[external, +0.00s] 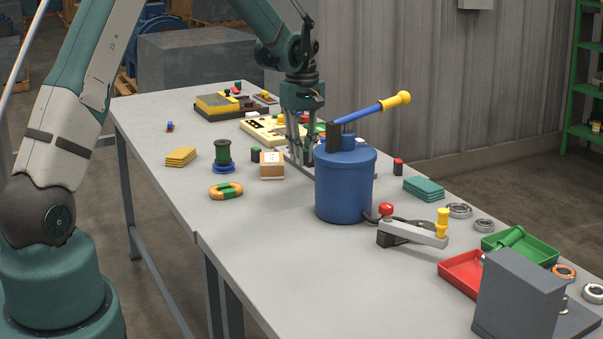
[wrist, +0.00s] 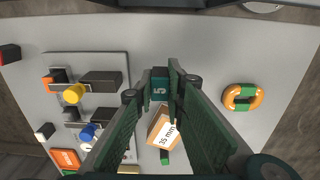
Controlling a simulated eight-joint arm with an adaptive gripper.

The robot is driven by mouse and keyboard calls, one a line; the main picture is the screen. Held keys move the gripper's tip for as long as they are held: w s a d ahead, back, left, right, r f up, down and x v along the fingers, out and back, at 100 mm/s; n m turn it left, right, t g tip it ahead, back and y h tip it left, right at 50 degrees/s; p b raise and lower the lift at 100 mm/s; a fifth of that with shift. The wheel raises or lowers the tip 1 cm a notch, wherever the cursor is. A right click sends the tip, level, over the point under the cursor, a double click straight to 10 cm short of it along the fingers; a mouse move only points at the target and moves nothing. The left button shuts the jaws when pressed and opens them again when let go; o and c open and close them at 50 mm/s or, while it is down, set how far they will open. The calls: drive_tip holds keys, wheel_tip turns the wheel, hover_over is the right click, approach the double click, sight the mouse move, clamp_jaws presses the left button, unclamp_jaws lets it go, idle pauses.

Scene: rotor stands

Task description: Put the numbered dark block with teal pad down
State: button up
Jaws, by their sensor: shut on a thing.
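My gripper (external: 299,150) is low over the middle of the table in the external view, just behind and left of the blue canister. In the wrist view its fingers (wrist: 161,88) are shut on a dark block with a teal face (wrist: 160,86) marked 5. The block is hidden in the external view. I cannot tell whether it touches the table. A grey plate (wrist: 118,60) carrying dark blocks with yellow, blue and orange knobs lies just left of the held block in the wrist view.
A wooden block (external: 272,171) labelled 35 mm stands close to the fingers. The blue canister (external: 345,190) with its yellow-knobbed lever stands close on the right. The table's front left is clear.

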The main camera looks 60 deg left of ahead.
hover_over(302, 192)
drive_tip(key=shift+f, duration=2.2)
drive_tip(key=shift+f, duration=0.1)
drive_tip(key=shift+f, duration=1.8)
drive_tip(key=shift+f, duration=0.1)
drive_tip(key=o, duration=0.4)
drive_tip(key=shift+f+b, duration=0.1)
drive_tip(key=shift+b, duration=0.2)
drive_tip(key=o, duration=0.5)
drive_tip(key=shift+r, duration=0.2)
wheel_tip(302, 192, up, 12)
drive_tip(key=shift+r+p, duration=0.1)
drive_tip(key=shift+p, duration=0.3)
